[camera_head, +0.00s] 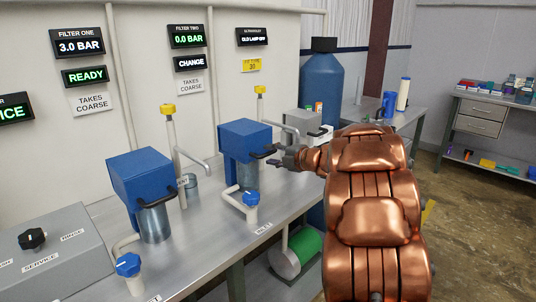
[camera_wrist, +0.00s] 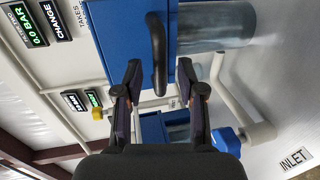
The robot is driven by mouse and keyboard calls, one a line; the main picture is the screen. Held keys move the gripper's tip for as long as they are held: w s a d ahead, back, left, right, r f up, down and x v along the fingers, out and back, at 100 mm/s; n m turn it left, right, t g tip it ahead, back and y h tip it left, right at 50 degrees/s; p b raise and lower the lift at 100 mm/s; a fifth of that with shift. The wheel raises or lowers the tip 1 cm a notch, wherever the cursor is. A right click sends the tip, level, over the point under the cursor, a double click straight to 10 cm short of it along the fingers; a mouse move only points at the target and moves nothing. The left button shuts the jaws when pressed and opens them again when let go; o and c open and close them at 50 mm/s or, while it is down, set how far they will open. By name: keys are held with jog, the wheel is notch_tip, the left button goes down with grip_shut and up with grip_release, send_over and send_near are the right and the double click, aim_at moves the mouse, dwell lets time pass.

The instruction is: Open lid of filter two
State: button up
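Filter two has a blue box-shaped lid (camera_head: 245,138) seated over a metallic cylinder (camera_head: 247,176). A dark handle (camera_head: 263,151) sticks out from the lid's front. In the wrist view the lid (camera_wrist: 215,28) and its dark handle (camera_wrist: 157,55) are close ahead. My gripper (camera_wrist: 160,70) is open, with a finger on each side of the handle's near end. Whether either finger touches it, I cannot tell. In the head view my gripper (camera_head: 275,162) is just at the right of the handle. The filter two display (camera_head: 187,35) reads 0.0 BAR, and the sign below (camera_head: 191,62) reads CHANGE.
Filter one's blue lid (camera_head: 141,172) stands at the left, its display (camera_head: 77,42) reading 3.0 BAR. Blue-knobbed valves (camera_head: 251,198) and yellow-topped pipes (camera_head: 168,108) stand around the filters. A grey control box (camera_head: 45,262) is at the front left of the bench.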

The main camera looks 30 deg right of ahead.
jog(key=shift+x, duration=1.1)
jog(key=shift+c, duration=0.2)
grip_shut()
